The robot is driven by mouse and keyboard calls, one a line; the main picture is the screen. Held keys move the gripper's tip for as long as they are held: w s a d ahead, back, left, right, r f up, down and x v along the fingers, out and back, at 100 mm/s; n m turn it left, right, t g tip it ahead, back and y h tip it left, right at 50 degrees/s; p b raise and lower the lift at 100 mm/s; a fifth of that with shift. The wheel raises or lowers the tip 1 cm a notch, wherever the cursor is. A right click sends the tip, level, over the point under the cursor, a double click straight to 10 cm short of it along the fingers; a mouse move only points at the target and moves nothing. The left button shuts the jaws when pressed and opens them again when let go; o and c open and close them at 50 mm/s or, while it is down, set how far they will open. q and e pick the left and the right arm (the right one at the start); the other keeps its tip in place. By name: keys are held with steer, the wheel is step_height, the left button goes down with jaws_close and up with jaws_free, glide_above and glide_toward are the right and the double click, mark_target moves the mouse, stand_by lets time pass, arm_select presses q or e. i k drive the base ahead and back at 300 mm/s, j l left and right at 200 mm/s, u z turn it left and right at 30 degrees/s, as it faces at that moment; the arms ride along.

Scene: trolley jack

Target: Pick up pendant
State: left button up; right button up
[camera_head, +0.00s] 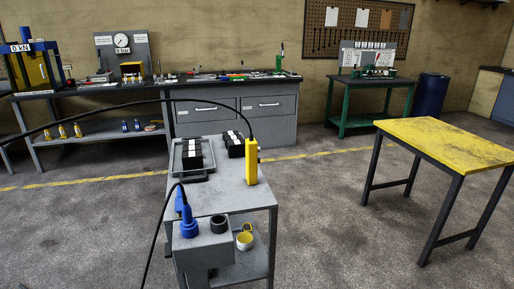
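A yellow pendant (251,161) stands upright at the right edge of the grey trolley (231,195) top. A black cable (160,101) leaves its top and arcs away to the left. Neither of my grippers is in view. Nothing touches the pendant except the trolley top and its cable, as far as I can see.
Beside the pendant are dark blocks with white bands (234,146) and a grey tray (176,164). A blue plug (187,222) with a cable sits at the trolley's front. A yellow-topped table (440,140) stands right, benches behind. Open floor (320,220) lies between trolley and table.

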mark_target(252, 143)
steer(key=i+l+u, duration=0.2)
steer(key=l+u, duration=0.25)
steer(key=l, duration=0.85)
steer(key=l+u, duration=0.45)
steer(key=l, duration=0.85)
steer(key=i+j+z, duration=0.25)
steer(key=i+j, duration=0.25)
steer(key=i, duration=0.25)
steer(key=i+j+z, duration=0.25)
steer(key=i+j, duration=0.4)
steer(key=i, duration=0.05)
